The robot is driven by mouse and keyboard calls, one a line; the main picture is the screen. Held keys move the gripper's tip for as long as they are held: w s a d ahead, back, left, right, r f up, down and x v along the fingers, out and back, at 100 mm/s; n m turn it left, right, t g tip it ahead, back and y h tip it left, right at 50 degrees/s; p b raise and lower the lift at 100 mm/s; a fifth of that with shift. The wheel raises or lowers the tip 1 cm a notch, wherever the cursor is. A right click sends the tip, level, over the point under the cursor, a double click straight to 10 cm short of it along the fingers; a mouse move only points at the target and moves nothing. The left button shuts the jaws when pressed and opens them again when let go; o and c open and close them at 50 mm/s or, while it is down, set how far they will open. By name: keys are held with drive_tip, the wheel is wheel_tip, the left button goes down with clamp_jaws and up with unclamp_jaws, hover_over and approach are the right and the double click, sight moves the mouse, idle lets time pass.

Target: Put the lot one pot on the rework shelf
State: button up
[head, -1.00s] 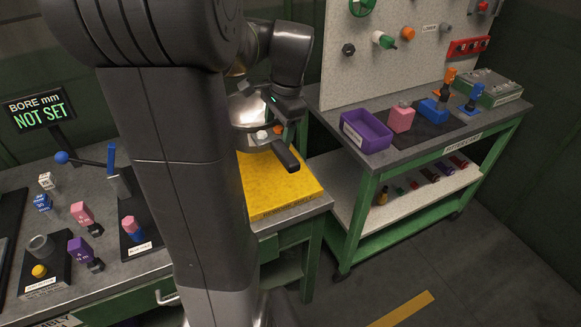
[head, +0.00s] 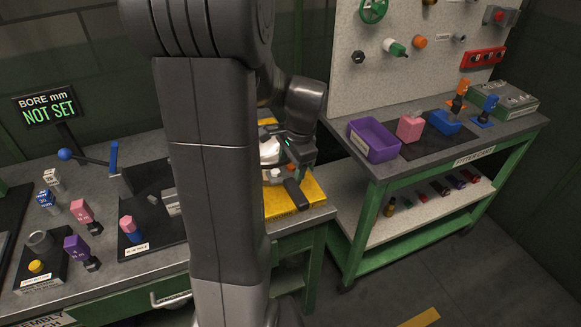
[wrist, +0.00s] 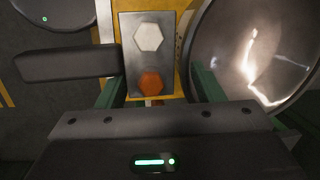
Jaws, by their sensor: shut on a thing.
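A shiny metal pot (head: 270,151) with a black handle (head: 297,194) is over the yellow mat in the head view, partly hidden behind my arm. In the wrist view the pot's rounded bowl (wrist: 255,50) fills the right and the handle (wrist: 65,64) points left. Between them is a grey bracket (wrist: 150,58) with a white and an orange hex head. My gripper (wrist: 157,88) has its green fingers on either side of this bracket, shut on the pot. It also shows in the head view (head: 282,168). I cannot read a lot mark or a rework label.
The yellow mat (head: 290,204) lies on the bench's right end. A green cart (head: 365,235) at right has a lower shelf (head: 420,222) with several small parts, and a purple bin (head: 373,139) and blocks on top. Small pegs and blocks fill the bench at left. A pegboard stands behind the cart.

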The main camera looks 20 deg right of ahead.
drive_tip(key=shift+f, duration=0.1)
drive_tip(key=shift+f, duration=0.15)
drive_tip(key=o, duration=1.8)
drive_tip(key=r, duration=0.4)
drive_tip(key=s+d+r, duration=0.1)
drive_tip(key=r, duration=0.7)
drive_tip(key=shift+s+d+r+p, duration=0.1)
drive_tip(key=shift+s+d+p, duration=0.15)
drive_tip(key=shift+s+p, duration=0.1)
drive_tip(key=f, duration=0.4)
drive_tip(key=w+a+f, duration=0.1)
drive_tip(key=f, duration=0.7)
drive_tip(key=shift+w+a+b, duration=0.25)
drive_tip(key=shift+a+b, duration=0.05)
drive_tip(key=shift+b, duration=0.1)
drive_tip(key=shift+r, duration=1.45)
